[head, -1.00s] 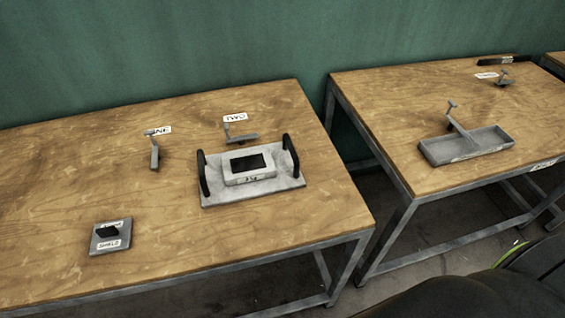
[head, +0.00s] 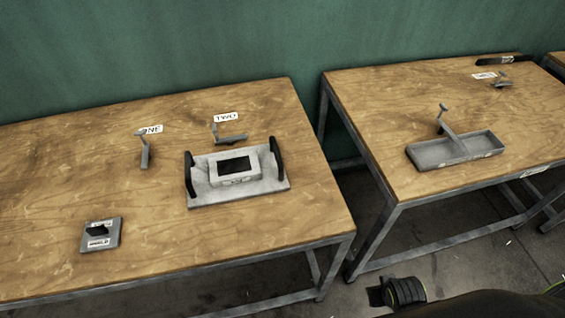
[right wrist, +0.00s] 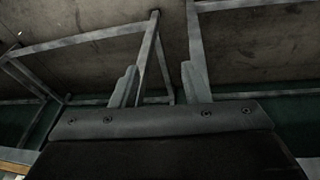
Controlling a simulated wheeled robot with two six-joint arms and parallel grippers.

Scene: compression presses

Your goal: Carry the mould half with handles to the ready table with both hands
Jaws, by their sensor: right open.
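The mould half with handles (head: 203,193) is a pale grey plate on the left table (head: 230,238). It has a raised block with a dark recess and one upright black handle at each side. It lies flat, with no gripper near it. In the right wrist view my right gripper (right wrist: 160,86) is open and empty, with its fingers over floor and table legs. My right arm shows low at the right of the head view, in front of the tables. My left gripper is out of view. Which table is the ready table cannot be read; a second table (head: 375,118) stands to the right.
A grey lever piece (head: 232,139) by the "TWO" label sits close behind the mould. Another lever piece (head: 145,153) and a small grey plate (head: 101,235) lie left. A shallow grey tray (head: 428,157) stands on the right table. A floor gap separates the tables.

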